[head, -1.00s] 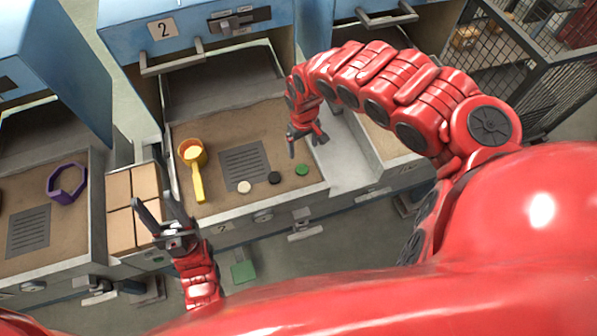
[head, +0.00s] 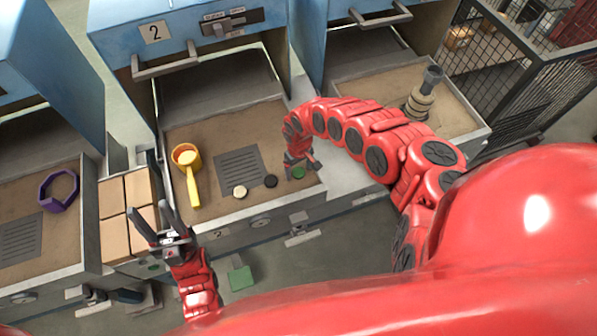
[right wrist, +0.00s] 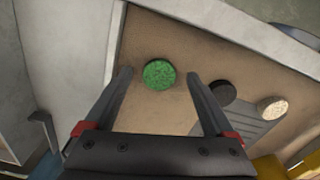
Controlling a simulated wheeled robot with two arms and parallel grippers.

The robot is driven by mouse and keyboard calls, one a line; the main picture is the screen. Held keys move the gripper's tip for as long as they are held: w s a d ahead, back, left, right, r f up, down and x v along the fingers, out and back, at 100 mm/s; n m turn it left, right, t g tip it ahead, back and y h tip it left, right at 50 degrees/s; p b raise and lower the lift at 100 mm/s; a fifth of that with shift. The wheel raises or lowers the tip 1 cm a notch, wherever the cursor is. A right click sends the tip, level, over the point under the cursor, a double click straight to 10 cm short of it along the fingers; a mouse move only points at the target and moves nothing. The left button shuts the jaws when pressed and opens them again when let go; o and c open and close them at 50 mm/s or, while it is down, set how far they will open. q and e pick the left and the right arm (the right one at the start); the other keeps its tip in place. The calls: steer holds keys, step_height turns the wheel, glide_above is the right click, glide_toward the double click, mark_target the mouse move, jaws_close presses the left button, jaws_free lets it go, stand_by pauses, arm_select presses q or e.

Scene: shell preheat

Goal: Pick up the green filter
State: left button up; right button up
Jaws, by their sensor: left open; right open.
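The green filter (right wrist: 159,75) is a small round disc lying flat on the sandy floor of the middle drawer. In the head view it (head: 298,173) is near the drawer's front right corner. My right gripper (right wrist: 160,78) is open, with its fingers on either side of the green filter in the wrist view; I cannot tell its exact height above it. In the head view this gripper (head: 299,166) is right at the filter. My left gripper (head: 157,212) is open and empty, in front of the drawer at the left.
A black disc (head: 270,181) and a cream disc (head: 240,192) lie left of the green filter, near a grey grate (head: 241,168). A yellow ladle (head: 190,173) is in the same drawer. A purple ring (head: 59,190) is in the left drawer. A stacked-ring object (head: 420,101) stands in the right drawer.

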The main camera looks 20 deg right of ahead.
steer(key=shift+f, duration=0.55)
jaws_close()
steer(key=shift+d, duration=0.1)
steer(key=shift+r, duration=0.15)
